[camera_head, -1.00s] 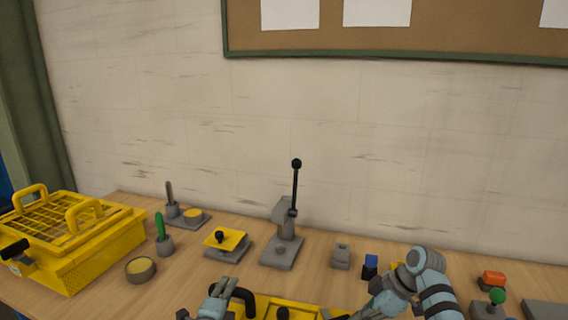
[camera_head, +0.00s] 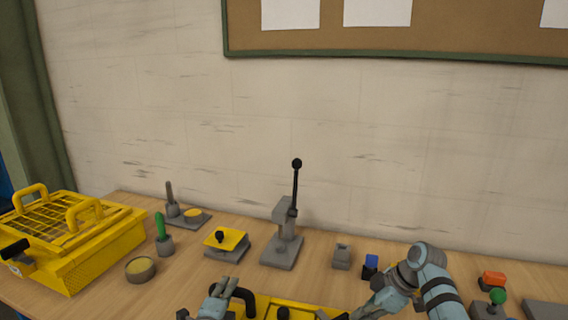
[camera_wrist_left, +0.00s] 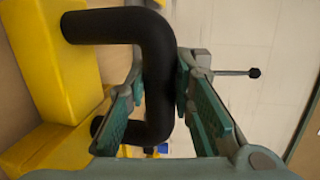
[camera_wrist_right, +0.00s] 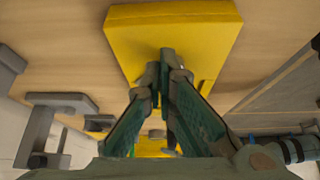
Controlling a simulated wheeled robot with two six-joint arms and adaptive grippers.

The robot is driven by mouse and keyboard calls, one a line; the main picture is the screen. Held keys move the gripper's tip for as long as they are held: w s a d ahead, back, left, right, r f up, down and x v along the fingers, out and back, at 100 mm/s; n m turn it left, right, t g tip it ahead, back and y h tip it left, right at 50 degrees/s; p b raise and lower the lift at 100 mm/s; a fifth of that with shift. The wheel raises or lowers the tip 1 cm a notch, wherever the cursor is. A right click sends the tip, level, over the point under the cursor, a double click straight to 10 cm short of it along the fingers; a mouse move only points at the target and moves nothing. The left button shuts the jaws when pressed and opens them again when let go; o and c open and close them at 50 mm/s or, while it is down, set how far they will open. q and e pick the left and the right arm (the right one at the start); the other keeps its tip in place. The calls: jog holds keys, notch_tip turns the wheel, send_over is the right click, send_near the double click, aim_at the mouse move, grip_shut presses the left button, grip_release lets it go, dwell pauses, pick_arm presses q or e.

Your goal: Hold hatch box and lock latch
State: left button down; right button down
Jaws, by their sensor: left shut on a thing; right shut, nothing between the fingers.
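The hatch box (camera_head: 305,303) is a yellow box at the bottom edge of the head view, mostly cut off. It has a black bent handle (camera_head: 246,297) on its left and a dark knob (camera_head: 283,313) on top. My left gripper (camera_head: 222,288) is shut on this handle; the left wrist view shows the black handle (camera_wrist_left: 155,90) between its fingers. My right gripper (camera_wrist_right: 164,62) is shut and empty, its tips in front of a yellow part (camera_wrist_right: 190,35) of the box; I cannot tell whether they touch. I cannot make out the latch clearly.
A grey lever press (camera_head: 285,240) stands behind the box. A yellow basket (camera_head: 80,245) is at far left, with a round bowl (camera_head: 141,270) beside it. A blue-topped block (camera_head: 370,265) and a green-knobbed piece (camera_head: 497,297) flank my right arm. Bare table lies between these.

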jog(key=s+r, duration=0.4)
jog(key=r, duration=0.3)
jog(key=f, duration=0.4)
jog(key=a+f, duration=0.1)
jog(key=f, duration=0.2)
dwell(0.4)
jog(key=shift+w+a, duration=0.4)
dwell(0.9)
jog(key=shift+w+d, duration=0.25)
jog(key=shift+w, duration=0.05)
jog(key=shift+w+d, duration=0.25)
jog(key=shift+w, duration=0.3)
jog(key=shift+w+d, duration=0.1)
jog(key=shift+w, duration=0.6)
